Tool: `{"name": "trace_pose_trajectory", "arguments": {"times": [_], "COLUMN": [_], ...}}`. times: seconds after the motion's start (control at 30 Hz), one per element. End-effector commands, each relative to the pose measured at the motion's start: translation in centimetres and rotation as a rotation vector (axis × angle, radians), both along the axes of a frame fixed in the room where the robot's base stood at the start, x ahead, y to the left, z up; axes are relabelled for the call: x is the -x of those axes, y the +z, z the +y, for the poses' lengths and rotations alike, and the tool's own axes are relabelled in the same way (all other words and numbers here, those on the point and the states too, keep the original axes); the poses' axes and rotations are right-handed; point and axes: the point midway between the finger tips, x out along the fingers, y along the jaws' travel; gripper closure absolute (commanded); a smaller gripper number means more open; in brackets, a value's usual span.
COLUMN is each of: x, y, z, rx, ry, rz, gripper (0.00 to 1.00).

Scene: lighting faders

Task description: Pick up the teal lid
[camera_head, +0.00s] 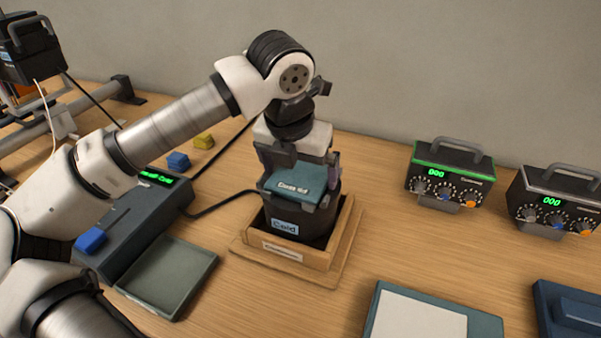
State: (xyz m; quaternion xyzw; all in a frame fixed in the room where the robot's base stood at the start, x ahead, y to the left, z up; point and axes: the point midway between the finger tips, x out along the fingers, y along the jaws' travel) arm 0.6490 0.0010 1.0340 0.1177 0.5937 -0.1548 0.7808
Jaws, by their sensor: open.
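The teal lid (308,179), with small lettering on it, lies on top of a dark round container (296,222) with a light blue label. The container stands in a wooden holder (318,260). My gripper (299,172) is directly over the lid, pointing down. Its jaws are open, with one finger at the left side of the lid and one at the right. I cannot tell whether the fingers touch it. The gripper body hides the back part of the lid.
A dark console (133,228) with a green display and an empty grey-green tray (172,276) are to the left. Blue (178,160) and yellow (204,140) blocks lie behind. Two dial boxes (450,176) (553,201) stand right. A teal-edged board (430,315) is at the front right.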

Motion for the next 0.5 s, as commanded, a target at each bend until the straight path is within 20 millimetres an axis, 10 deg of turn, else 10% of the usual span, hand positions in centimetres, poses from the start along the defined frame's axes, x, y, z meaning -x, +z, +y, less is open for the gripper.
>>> {"name": "trace_pose_trajectory", "arguments": {"times": [0.27,0.5], "x": [-0.1,-0.09], "y": [-0.43,-0.4], "z": [-0.07,-0.07], "rx": [0.001,0.001], "ry": [0.0,-0.001], "rz": [0.0,-0.001], "gripper": [0.0,0.31]}}
